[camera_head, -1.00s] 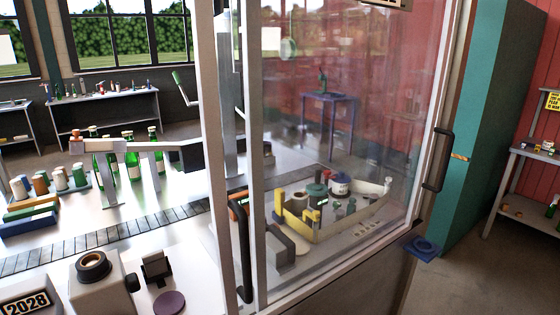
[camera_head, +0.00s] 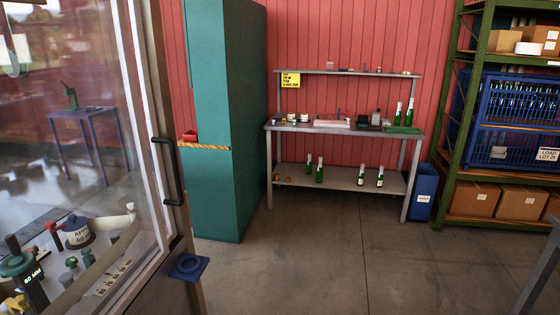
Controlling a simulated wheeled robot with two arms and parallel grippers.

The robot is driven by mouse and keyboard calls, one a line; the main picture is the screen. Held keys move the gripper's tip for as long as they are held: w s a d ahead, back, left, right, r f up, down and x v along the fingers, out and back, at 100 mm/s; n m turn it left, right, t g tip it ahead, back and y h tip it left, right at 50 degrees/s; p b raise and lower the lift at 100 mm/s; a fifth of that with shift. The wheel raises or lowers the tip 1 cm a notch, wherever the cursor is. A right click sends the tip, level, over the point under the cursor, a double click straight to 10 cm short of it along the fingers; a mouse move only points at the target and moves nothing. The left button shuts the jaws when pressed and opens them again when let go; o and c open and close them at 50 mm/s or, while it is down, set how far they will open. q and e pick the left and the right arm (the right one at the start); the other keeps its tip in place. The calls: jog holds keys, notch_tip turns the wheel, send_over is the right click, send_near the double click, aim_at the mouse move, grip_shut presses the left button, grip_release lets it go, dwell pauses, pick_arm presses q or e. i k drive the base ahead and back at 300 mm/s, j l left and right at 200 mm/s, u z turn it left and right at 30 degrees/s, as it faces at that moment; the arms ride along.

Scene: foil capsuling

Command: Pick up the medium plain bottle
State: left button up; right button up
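Several green bottles stand on a grey workbench (camera_head: 340,182) against the red wall. On its top, two bottles with pale labels stand at the right, one at the edge (camera_head: 409,112) and one beside it (camera_head: 397,113). On its lower shelf, two plain-looking bottles stand at the left, one taller (camera_head: 319,173) and one beside it (camera_head: 309,165). Two labelled bottles (camera_head: 380,177) stand at the shelf's right. They are too far off to tell which is the medium plain one. Neither of my grippers is in view.
A glass-panelled machine with a black door handle (camera_head: 168,171) fills the left. A teal cabinet (camera_head: 225,130) stands beside the bench. A blue bin (camera_head: 423,191) and a green rack (camera_head: 447,110) with crates and boxes are at the right. The concrete floor before the bench is clear.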

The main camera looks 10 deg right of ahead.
aim_at(408, 114)
jog(key=i+l+z, duration=0.2)
jog(key=z, duration=0.25)
jog(key=i+z, duration=0.25)
jog(key=z, duration=0.15)
jog(key=i+z, duration=0.1)
jog(key=i, duration=1.5)
jog(key=i+z, duration=0.15)
jog(key=i, duration=0.65)
jog(key=i+j, duration=0.15)
jog(key=i, duration=0.65)
jog(key=i+l, duration=0.2)
jog(key=i, duration=0.3)
jog(key=i+l+z, duration=0.1)
jog(key=i, duration=0.45)
jog(key=i+l, duration=0.2)
jog(key=i, duration=0.3)
jog(key=z, duration=0.05)
